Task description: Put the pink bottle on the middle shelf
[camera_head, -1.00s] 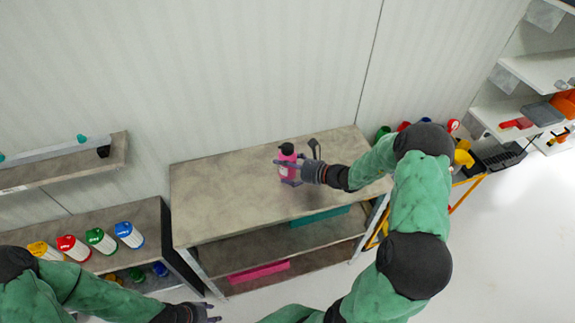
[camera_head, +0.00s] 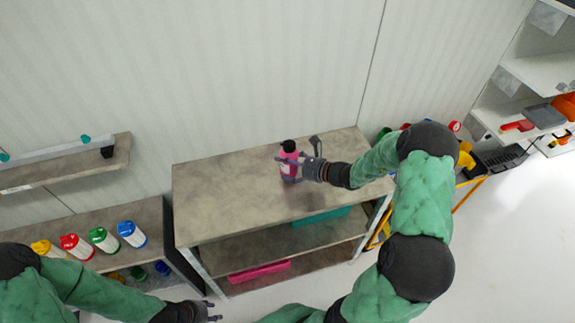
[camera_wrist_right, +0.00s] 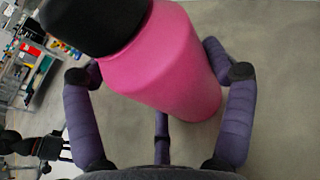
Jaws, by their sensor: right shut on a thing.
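The pink bottle (camera_head: 289,168) with a black cap is at the top surface of the grey shelf unit (camera_head: 220,190). My right gripper (camera_head: 296,164) is shut on it. In the right wrist view the pink bottle (camera_wrist_right: 170,65) lies between the purple fingers of my right gripper (camera_wrist_right: 160,80), tilted across the picture. I cannot tell whether its base touches the top. The middle shelf (camera_head: 240,247) under the top holds a teal box (camera_head: 320,216) at its right. My left gripper (camera_head: 212,312) is at the bottom edge with fingers apart, empty.
A pink box (camera_head: 259,271) lies on the lowest shelf. A lower unit at the left carries several bottles (camera_head: 132,234) with coloured caps. A narrow wall shelf (camera_head: 60,172) hangs above it. The top around the pink bottle is mostly clear. Floor is free in front.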

